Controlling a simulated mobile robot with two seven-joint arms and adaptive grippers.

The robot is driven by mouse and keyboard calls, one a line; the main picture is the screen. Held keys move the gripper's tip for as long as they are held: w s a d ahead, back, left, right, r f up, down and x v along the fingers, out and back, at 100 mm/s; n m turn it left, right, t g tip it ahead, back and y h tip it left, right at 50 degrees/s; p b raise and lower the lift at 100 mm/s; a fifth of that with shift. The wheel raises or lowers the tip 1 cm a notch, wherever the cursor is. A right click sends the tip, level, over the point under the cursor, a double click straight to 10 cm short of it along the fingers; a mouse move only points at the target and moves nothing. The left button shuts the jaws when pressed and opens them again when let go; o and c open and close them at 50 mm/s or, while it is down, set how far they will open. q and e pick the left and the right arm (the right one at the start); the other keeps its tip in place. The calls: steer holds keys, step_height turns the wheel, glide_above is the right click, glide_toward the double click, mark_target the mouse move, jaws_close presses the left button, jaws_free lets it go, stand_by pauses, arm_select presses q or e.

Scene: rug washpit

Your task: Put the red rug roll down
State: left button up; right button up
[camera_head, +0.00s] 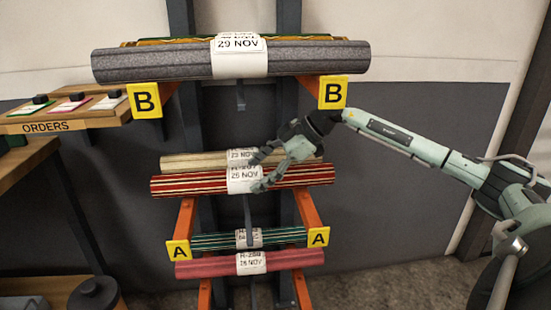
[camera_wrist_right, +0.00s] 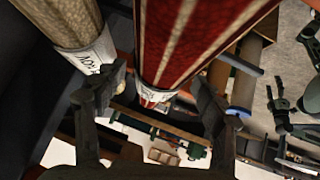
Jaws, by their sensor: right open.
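The red rug roll (camera_head: 205,184) has cream stripes and a white paper label. It lies level across the orange arms above the A signs, just in front of a beige roll (camera_head: 190,162). My right gripper (camera_head: 254,175) is open at the middle of the red roll, over its label. In the right wrist view the red roll (camera_wrist_right: 185,45) runs between the two spread fingers (camera_wrist_right: 155,95), and the beige roll (camera_wrist_right: 62,20) is left of them. I cannot tell whether a finger touches the red roll. My left gripper does not show in the head view.
A thick grey roll (camera_head: 160,62) lies above at the B signs (camera_head: 333,92). A green striped roll (camera_head: 215,241) and a pink roll (camera_head: 210,267) lie below. An ORDERS shelf (camera_head: 75,123) stands at left. The wall side at right is clear except for my arm.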

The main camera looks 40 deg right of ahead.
steer(key=v, duration=0.4)
steer(key=shift+s+d, duration=0.15)
steer(key=b+v, duration=0.2)
steer(key=v, duration=0.2)
steer(key=shift+s+d+r, duration=0.2)
steer(key=shift+s+d, duration=0.05)
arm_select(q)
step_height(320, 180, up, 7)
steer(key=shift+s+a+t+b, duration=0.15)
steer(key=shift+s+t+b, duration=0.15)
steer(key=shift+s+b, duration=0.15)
arm_select(e)
steer(key=shift+s+d+r, duration=0.1)
steer(key=shift+s+r, duration=0.05)
steer(key=shift+r, duration=0.35)
